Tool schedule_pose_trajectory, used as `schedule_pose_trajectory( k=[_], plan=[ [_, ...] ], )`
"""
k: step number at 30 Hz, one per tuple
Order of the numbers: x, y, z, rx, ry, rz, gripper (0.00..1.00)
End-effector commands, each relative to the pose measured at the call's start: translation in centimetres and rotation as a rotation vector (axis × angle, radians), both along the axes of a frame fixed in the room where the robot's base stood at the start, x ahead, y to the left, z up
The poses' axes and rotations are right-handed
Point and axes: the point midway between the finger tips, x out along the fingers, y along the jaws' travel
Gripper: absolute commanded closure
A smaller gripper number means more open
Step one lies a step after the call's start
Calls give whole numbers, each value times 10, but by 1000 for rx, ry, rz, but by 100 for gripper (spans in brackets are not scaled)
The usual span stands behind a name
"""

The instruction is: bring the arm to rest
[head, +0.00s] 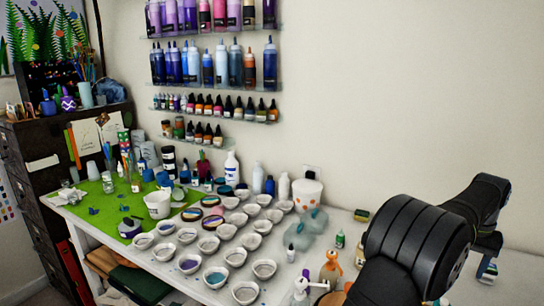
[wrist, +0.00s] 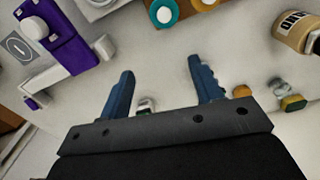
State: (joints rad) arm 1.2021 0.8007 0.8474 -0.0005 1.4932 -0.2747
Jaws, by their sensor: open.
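My gripper (wrist: 161,72) shows in the wrist view with its two blue fingers spread wide apart. Nothing is held between them. A small bottle with a dark body (wrist: 146,106) shows behind the gap, near the left finger's base; I cannot tell its distance. In the head view my black arm fills the lower right, bent over the right end of the white table (head: 330,232).
Several small white bowls (head: 208,244) cover the table's middle. A green mat (head: 107,216) lies at the left with a white tub (head: 158,205). Orange-topped bottles (head: 331,268) stand close to my arm. In the wrist view a purple object (wrist: 52,40) and a tan bottle (wrist: 297,30) flank the fingers.

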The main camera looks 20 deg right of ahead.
Motion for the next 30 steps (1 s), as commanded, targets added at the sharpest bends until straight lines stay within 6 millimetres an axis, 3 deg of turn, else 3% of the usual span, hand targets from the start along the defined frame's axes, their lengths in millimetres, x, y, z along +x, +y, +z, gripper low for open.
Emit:
schedule_pose_trajectory(
  k=[18,30],
  plan=[
    [-108,-52,-37,2,0,-107,41],
    [-33,-63,-79,1,0,-99,41]
  ],
)
